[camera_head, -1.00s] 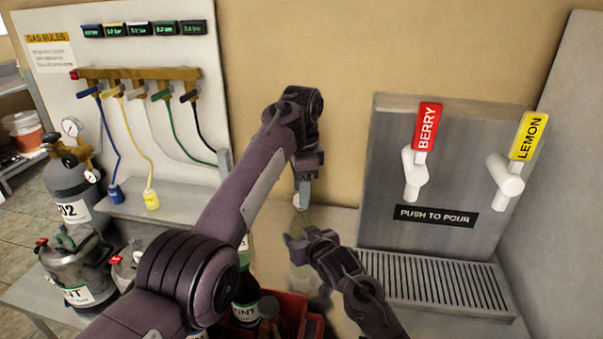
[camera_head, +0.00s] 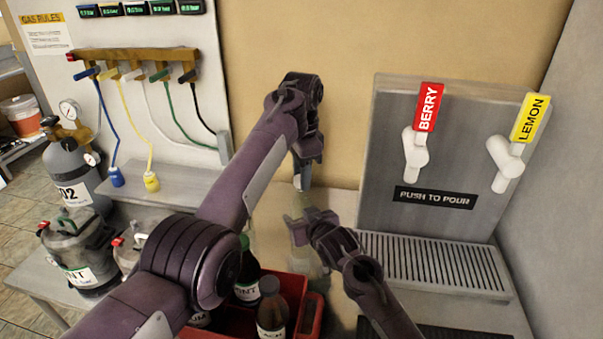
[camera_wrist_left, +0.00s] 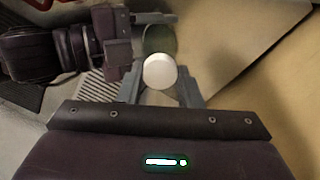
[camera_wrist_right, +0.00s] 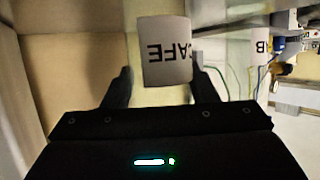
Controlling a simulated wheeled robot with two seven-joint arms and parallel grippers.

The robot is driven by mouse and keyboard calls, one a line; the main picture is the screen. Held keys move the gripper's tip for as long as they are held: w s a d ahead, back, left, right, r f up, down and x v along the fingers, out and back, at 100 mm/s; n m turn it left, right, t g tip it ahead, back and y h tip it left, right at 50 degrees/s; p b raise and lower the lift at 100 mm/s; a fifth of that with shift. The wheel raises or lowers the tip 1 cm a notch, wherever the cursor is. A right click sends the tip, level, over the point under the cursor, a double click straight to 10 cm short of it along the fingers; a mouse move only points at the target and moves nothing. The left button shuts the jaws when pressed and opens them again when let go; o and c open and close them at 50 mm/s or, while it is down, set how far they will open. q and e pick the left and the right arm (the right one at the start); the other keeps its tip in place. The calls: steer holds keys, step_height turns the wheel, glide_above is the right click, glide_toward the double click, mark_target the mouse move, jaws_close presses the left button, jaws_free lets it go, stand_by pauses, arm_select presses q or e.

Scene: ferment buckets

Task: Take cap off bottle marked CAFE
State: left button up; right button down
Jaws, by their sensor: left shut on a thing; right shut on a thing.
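My left gripper (camera_head: 303,178) is shut on a round white cap (camera_wrist_left: 159,72), which its wrist camera sees from above between the two fingers. My right gripper (camera_head: 298,228) is lower and is shut on a pale, see-through bottle whose white label marked CAFE (camera_wrist_right: 167,52) shows upside down in the right wrist view. Part of a greenish round shape (camera_wrist_left: 159,38) shows just past the cap in the left wrist view. The bottle is faint in the head view, so I cannot tell whether the cap still touches its neck.
A red crate (camera_head: 314,312) with dark bottles (camera_head: 272,309) stands below my arms. A tap panel (camera_head: 455,150) with BERRY and LEMON handles and a grated drip tray (camera_head: 435,262) are at right. Gas hoses and a grey tank (camera_head: 75,170) are at left.

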arm_select(q)
steer(key=shift+n, duration=0.7)
steer(key=o, duration=1.1)
steer(key=shift+c, duration=0.2)
steer(key=shift+r, duration=0.1)
